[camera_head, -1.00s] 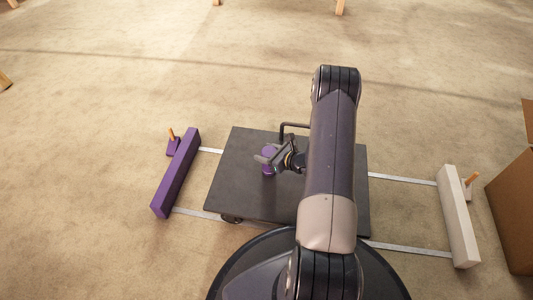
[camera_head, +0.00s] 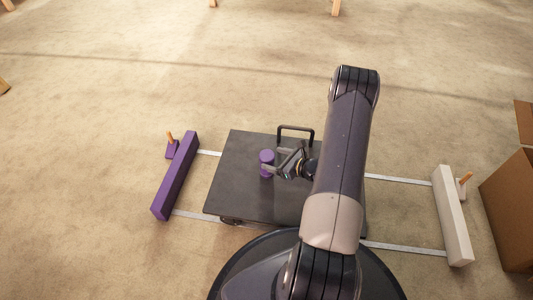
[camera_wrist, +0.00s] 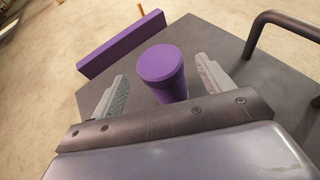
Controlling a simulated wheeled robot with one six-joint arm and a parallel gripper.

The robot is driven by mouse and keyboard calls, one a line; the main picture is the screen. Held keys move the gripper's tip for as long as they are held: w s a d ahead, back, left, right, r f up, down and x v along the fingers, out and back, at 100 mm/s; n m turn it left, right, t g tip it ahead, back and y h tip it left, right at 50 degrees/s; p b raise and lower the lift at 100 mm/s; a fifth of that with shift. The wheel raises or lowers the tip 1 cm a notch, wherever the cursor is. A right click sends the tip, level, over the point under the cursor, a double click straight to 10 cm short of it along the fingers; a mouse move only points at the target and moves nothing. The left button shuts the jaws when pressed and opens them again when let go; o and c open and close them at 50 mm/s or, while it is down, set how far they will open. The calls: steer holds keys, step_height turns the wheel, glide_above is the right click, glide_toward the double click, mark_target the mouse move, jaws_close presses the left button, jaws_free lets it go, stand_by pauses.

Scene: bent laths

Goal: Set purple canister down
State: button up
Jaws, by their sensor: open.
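The purple canister (camera_head: 266,163) stands upright on the dark platform (camera_head: 236,188), left of its middle. In the wrist view the canister (camera_wrist: 164,72) shows its round lid and part of its side; its lower part is hidden behind my gripper's front plate. My gripper (camera_head: 277,161) is open, just right of the canister. In the wrist view the two fingers (camera_wrist: 160,92) lie on either side of the canister with gaps between, and neither is seen touching it.
A purple bar (camera_head: 176,176) lies left of the platform and a white bar (camera_head: 452,215) lies right, both by metal strips. A dark handle (camera_head: 296,128) rises at the platform's back edge. A cardboard box (camera_head: 511,210) stands far right. Bare floor lies behind.

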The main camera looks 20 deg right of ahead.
steer(key=p+v, duration=0.1)
steer(key=v, duration=0.5)
steer(key=shift+p, duration=0.4)
